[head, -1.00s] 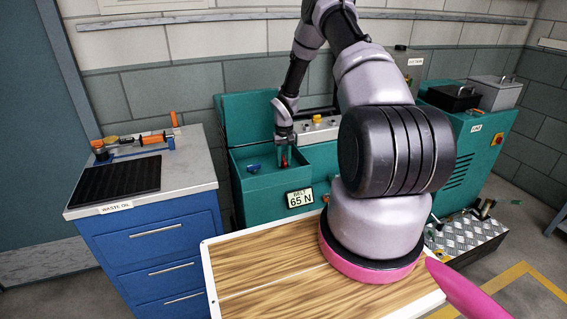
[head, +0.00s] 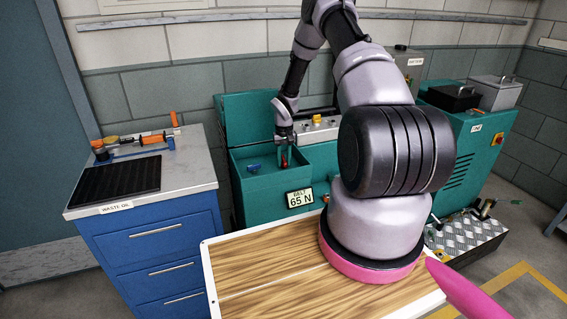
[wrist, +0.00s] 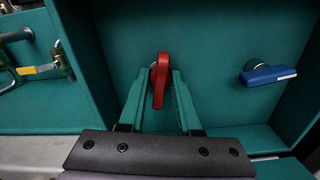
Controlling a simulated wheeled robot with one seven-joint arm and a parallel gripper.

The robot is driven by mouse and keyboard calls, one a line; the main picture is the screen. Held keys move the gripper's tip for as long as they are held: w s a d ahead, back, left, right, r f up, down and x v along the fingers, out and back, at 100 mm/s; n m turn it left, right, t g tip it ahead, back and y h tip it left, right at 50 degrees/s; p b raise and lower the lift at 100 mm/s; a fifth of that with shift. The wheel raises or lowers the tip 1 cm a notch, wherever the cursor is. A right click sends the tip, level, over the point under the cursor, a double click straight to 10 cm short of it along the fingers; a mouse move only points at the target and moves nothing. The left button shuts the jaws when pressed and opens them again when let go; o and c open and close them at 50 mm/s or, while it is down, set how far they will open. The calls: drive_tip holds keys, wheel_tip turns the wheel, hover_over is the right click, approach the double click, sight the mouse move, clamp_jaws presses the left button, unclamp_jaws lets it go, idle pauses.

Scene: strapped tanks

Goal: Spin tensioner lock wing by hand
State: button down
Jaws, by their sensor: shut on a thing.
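A red wing handle (wrist: 161,80) stands upright in the wrist view, on the teal back wall of a recess. My gripper (wrist: 159,88) has its two fingers around it, one on each side, and is shut on it. In the head view the red wing (head: 285,158) shows small below my gripper (head: 284,150) in the teal machine's open bay. A blue-handled wing (wrist: 268,74) sits on the same teal wall to the right, apart from my fingers. It shows in the head view (head: 254,168) at the left of the bay.
The bay's teal side walls (wrist: 80,50) stand close on both sides. A yellow-handled valve (wrist: 38,70) is at the left in the wrist view. A blue cabinet (head: 150,240) stands left.

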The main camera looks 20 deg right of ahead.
sight(284, 159)
idle(0.4)
drive_tip(key=n, duration=0.2)
drive_tip(key=shift+n, duration=0.4)
drive_tip(key=c, duration=0.8)
unclamp_jaws()
drive_tip(key=shift+o, duration=0.2)
drive_tip(key=shift+r, duration=4)
drive_tip(key=o, duration=0.6)
drive_tip(key=shift+c, duration=0.2)
